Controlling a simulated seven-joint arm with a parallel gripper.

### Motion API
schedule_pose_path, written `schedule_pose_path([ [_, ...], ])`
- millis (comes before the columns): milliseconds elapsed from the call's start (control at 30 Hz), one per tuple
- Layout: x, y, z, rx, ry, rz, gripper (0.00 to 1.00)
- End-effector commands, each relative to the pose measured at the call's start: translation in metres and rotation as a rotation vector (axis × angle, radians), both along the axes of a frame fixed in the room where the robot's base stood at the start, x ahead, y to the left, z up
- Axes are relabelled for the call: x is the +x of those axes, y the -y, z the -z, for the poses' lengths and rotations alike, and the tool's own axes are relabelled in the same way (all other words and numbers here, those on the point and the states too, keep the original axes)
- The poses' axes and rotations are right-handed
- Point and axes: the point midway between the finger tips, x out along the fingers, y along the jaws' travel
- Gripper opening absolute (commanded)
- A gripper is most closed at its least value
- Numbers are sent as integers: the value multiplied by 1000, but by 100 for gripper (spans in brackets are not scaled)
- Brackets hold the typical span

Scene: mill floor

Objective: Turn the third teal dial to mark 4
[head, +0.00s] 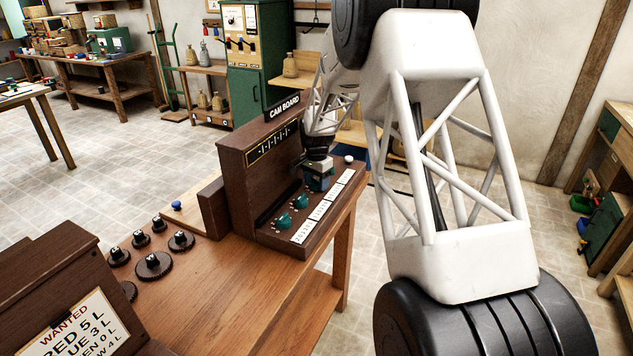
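The cam board (233,165) is a dark wooden console on the bench, with a row of teal dials on its sloped front. The nearest teal dial (282,222) and the second teal dial (300,201) show clearly. My gripper (319,184) is down over the row just beyond the second dial, at about the third dial's place. The gripper and its wrist largely hide the dial there, so its pointer and mark cannot be read. Whether the fingers touch or grip it is too small to tell. White label strips (318,210) run along the front of the dials.
A white knob (348,159) sits at the board's far end. Several dark round knobbed weights (154,265) stand on the bench (215,290), left of the board. A blue button (177,205) is behind them. A wanted sign (85,330) is at lower left.

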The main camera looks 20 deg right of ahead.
Motion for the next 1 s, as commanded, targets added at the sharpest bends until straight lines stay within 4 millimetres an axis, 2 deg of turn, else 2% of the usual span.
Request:
schedule_pose_path([
  [33,0,0,0,0,0,0,65],
  [67,0,0,0,0,0,0,70],
  [367,0,0,0,0,1,0,70],
  [567,0,0,-9,0,1,0,70],
  [1000,1,0,-61,-1,3,0,70],
])
